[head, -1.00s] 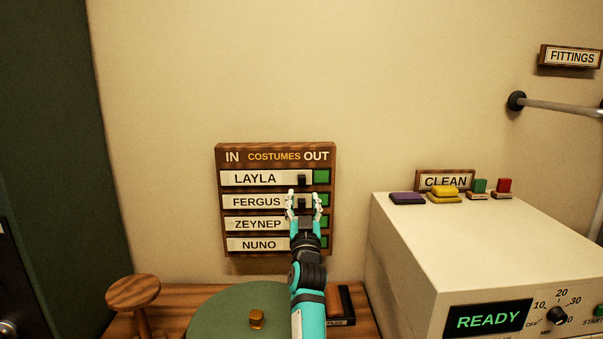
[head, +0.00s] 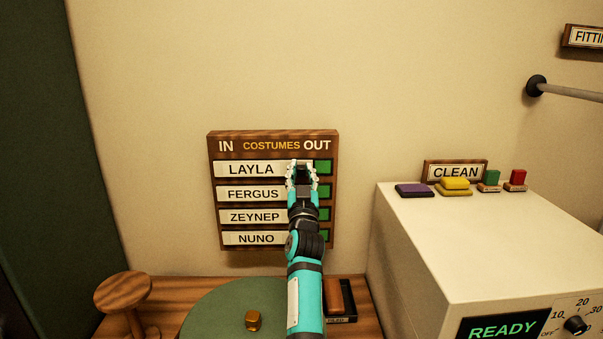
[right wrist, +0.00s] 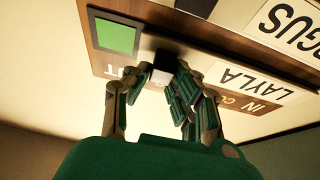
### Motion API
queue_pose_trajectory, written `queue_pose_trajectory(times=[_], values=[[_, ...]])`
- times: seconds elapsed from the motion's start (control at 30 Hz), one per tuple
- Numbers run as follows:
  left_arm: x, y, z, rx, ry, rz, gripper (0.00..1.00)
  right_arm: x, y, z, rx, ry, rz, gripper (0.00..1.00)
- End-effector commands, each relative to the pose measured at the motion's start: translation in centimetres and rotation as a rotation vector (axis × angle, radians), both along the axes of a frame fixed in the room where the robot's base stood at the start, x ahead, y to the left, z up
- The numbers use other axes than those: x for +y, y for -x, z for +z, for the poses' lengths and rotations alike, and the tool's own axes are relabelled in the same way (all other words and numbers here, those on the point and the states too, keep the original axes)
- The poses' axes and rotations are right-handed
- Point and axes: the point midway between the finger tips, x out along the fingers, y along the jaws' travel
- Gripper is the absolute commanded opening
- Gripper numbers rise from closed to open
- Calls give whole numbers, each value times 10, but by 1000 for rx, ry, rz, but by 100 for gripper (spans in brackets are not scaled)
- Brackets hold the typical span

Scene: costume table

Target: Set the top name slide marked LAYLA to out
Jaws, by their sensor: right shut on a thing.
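The costumes board (head: 273,135) hangs on the wall, with IN at the left and OUT at the right. Its top name slide LAYLA (head: 250,169) sits at the left, and a green patch (head: 323,167) shows at its right under OUT. My right gripper (head: 302,168) is at the right end of this slide, shut on its dark knob (right wrist: 163,73), with a finger on either side. The fingers hide most of the knob in the head view. In the right wrist view the LAYLA slide (right wrist: 245,78) appears upside down. My left gripper is not in view.
The FERGUS (head: 250,193), ZEYNEP (head: 250,216) and NUNO (head: 250,239) slides lie below, partly behind my right arm. A cream machine (head: 480,240) stands at the right with coloured blocks on top. A wooden stand (head: 123,290) is at the lower left.

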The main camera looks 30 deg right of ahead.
Motion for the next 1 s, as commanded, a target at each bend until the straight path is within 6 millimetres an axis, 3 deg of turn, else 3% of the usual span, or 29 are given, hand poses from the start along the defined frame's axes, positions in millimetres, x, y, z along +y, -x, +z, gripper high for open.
queue_pose_trajectory(times=[0.37,0.7,1.0], values=[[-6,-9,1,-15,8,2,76,-1,0,-1,3,-1,0,0],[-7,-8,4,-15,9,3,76,-45,27,-1,5,4,-3,0],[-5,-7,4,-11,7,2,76,-51,31,-1,4,1,-3,0]])
